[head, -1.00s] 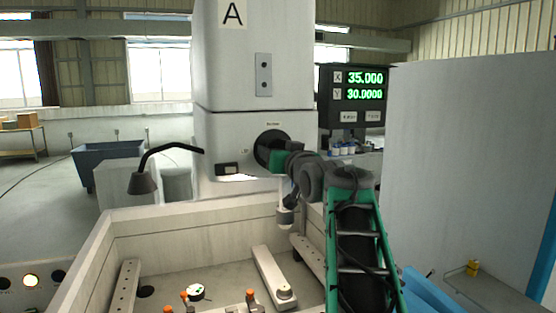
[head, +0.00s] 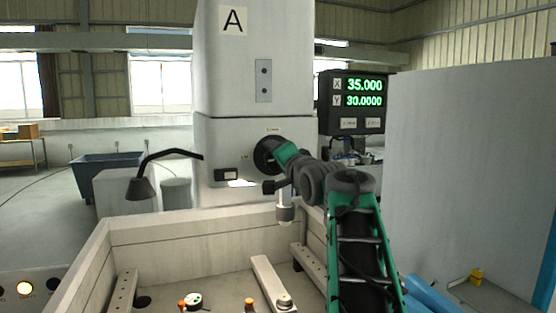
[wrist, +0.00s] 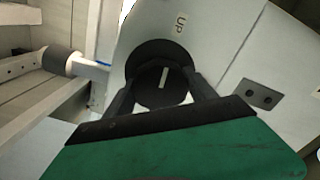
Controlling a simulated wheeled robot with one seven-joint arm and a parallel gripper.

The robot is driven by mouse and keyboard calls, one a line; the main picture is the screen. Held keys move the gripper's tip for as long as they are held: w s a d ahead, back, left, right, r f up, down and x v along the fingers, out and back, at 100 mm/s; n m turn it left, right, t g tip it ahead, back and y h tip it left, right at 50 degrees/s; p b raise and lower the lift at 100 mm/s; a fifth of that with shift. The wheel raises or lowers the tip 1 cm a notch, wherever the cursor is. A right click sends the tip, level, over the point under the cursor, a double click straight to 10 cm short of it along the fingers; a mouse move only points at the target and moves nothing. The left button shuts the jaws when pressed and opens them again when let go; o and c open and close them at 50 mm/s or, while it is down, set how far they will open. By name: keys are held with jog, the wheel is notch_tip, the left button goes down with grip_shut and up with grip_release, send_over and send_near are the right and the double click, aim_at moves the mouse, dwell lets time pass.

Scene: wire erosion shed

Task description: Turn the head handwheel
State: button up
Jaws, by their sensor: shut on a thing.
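The head handwheel (head: 262,155) is a round black wheel on the front of the pale machine head (head: 225,145). In the wrist view, the handwheel (wrist: 160,58) shows face-on, with a white line on its hub and a tilted "UP" label above it. My gripper (wrist: 162,88) has its two dark fingers on either side of the wheel's hub, shut on it. In the head view, my gripper (head: 277,153) reaches the wheel from the right, and its green body hides part of the rim.
A bent lamp (head: 140,187) stands left of the head. Below is an open tank (head: 180,225) with clamping bars. A tall grey cabinet (head: 465,170) stands at the right.

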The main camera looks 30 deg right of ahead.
jog(key=shift+m, duration=0.5)
jog(key=o, duration=1.4)
jog(key=b+v, duration=0.2)
jog(key=v, duration=0.5)
jog(key=shift+s+b, duration=0.3)
jog(key=shift+s, duration=0.1)
jog(key=shift+a, duration=0.1)
